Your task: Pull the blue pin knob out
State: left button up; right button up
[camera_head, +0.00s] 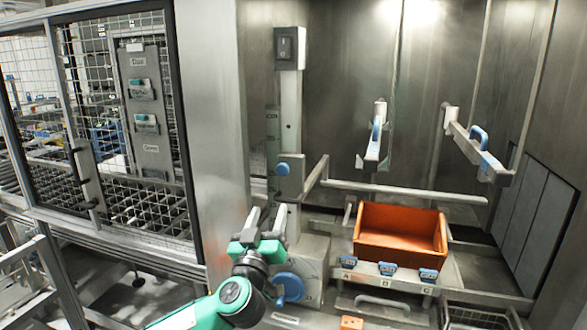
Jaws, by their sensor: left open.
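A small round blue knob (283,169) sits on a grey bracket on the upright metal post (290,115). It looks like the blue pin knob. My left gripper (267,215) is open and empty, with its two grey fingers pointing up, below the knob in the picture and apart from it. Whether the knob is pushed in or out cannot be told from here. A larger blue knob (291,287) is low down, just right of my left gripper. My right gripper is not in view.
A horizontal bar (405,192) runs right from near the post. An orange bin (400,238) stands behind blue clips marked A, B and C (388,269). Two blue-handled levers (374,145) (480,145) stick out from the back wall. A mesh door (125,120) is at left.

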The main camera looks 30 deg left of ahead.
aim_at(282, 171)
pick_arm(q)
jog(key=p+x, duration=0.1)
jog(key=x, duration=0.3)
jog(key=p+x, duration=0.1)
jog(key=x, duration=0.3)
jog(key=p+x, duration=0.1)
jog(key=x, duration=0.3)
jog(key=shift+r, duration=0.35)
jog(key=shift+w+a+r+p, duration=0.15)
jog(key=shift+w+p, duration=0.2)
jog(key=shift+w, duration=0.25)
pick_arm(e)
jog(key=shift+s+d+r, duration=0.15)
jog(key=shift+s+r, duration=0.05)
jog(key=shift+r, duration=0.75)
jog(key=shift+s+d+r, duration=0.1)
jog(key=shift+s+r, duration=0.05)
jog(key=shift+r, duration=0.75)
